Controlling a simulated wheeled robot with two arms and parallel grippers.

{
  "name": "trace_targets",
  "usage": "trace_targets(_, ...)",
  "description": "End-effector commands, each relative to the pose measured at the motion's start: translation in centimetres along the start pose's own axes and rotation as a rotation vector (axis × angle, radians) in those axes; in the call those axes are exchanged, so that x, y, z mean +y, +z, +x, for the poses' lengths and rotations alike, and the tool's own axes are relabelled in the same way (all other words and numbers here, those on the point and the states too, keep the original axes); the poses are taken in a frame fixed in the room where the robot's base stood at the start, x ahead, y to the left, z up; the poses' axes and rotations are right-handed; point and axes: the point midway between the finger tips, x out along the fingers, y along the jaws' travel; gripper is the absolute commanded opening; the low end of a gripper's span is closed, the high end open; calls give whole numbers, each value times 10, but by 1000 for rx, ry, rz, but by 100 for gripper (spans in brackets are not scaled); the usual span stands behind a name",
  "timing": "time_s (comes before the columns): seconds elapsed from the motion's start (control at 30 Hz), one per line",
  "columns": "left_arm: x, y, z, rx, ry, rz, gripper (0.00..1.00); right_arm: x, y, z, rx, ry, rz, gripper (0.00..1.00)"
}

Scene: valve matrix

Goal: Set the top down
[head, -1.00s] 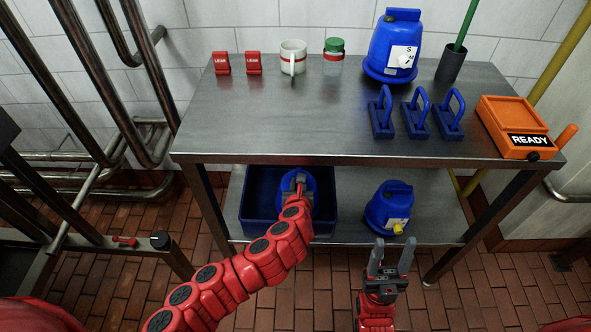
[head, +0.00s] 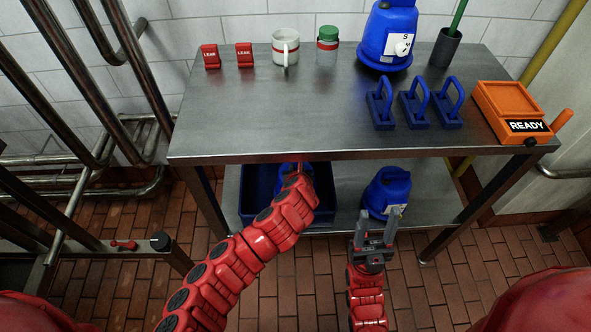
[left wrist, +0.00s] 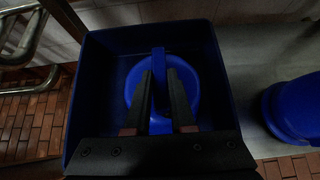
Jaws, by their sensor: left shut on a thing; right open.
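A blue round top (left wrist: 190,88) with an upright blue handle (left wrist: 158,56) is inside a blue bin (left wrist: 218,70) on the table's lower shelf. My left gripper (left wrist: 163,75) is shut on the handle, with a finger on each side. I cannot tell whether the top touches the bin's floor. In the head view, the bin (head: 251,205) shows under the table, and my left arm and the tabletop edge hide most of the top and gripper. My right gripper (head: 374,232) is open and empty, in front of the lower shelf.
A blue domed unit (head: 384,192) stands on the lower shelf, right of the bin. The tabletop (head: 270,125) overhangs my left gripper. On it stand red LEAK tags (head: 244,56), a mug (head: 286,46), a jar (head: 327,45), blue handles (head: 414,106) and an orange READY box (head: 511,108).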

Motion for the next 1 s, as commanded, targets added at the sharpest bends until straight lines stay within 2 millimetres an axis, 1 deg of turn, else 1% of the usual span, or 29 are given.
trace_targets(0.03,0,1,0,-1,0,0,0,0,0,0,0,0,0,52)
trace_targets(0.07,0,0,0,0,0,0,24,0,0,0,0,0,0,52)
trace_targets(0.2,0,0,0,0,0,-1,49,0,0,0,0,0,0,52)
trace_targets(0.23,0,0,0,0,0,-1,52,0,0,0,0,0,0,52)
trace_targets(0.5,0,0,0,0,0,-1,52,0,0,0,0,0,0,52)
trace_targets(0.63,0,1,-6,0,0,-2,52,0,0,1,0,0,0,52)
trace_targets(0.77,0,2,-21,-3,-3,0,52,0,0,3,0,0,0,52)
trace_targets(1.0,0,1,-54,-2,-3,1,52,0,-1,6,0,0,0,52)
